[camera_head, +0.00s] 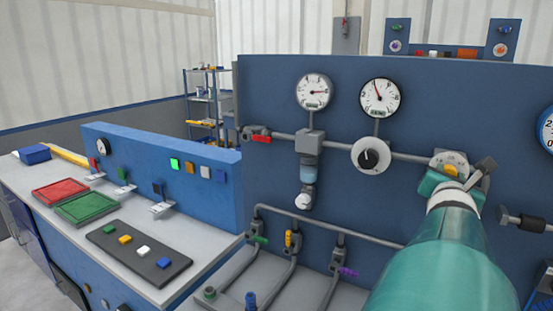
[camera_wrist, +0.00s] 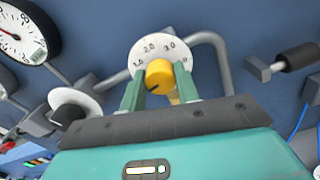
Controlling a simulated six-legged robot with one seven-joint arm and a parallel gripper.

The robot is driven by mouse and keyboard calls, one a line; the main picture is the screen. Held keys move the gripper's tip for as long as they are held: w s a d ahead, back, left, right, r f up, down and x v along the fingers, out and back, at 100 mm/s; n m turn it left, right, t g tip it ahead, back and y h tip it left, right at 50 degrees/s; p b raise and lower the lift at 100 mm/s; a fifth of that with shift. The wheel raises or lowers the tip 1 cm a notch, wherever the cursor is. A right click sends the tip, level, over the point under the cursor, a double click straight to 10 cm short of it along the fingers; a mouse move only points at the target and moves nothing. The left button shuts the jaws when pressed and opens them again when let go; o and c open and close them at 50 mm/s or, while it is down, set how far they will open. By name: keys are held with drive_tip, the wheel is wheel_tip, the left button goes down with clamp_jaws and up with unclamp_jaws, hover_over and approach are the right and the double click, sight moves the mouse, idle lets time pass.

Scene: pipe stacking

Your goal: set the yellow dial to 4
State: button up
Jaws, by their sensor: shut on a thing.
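The yellow dial (camera_head: 450,169) sits in front of a white numbered plate on the blue panel, at the right of the head view. In the wrist view the yellow dial (camera_wrist: 159,73) is in the upper middle, with its white scale plate (camera_wrist: 147,49) behind it. A dark mark on the knob points to the lower left; which number it stands at is unclear. My gripper (camera_wrist: 158,84) is shut on the yellow dial, with a green finger on each side. In the head view my arm hides the lower part of the dial and plate.
A white round dial with a black knob (camera_head: 371,156) is left of the yellow dial, with two gauges (camera_head: 314,92) (camera_head: 380,97) above. Pipes run across the panel. A grey and black handle (camera_head: 523,220) projects at the right. A workbench with red tray (camera_head: 61,191) stands left.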

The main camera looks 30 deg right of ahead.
drive_tip(key=shift+m, duration=0.4)
drive_tip(key=n, duration=3.2)
drive_tip(key=shift+w+f+n, duration=0.1)
drive_tip(key=shift+f+n, duration=0.25)
drive_tip(key=shift+n, duration=0.05)
idle(0.8)
drive_tip(key=o, duration=1)
drive_tip(key=shift+r, duration=0.1)
drive_tip(key=shift+c, duration=0.2)
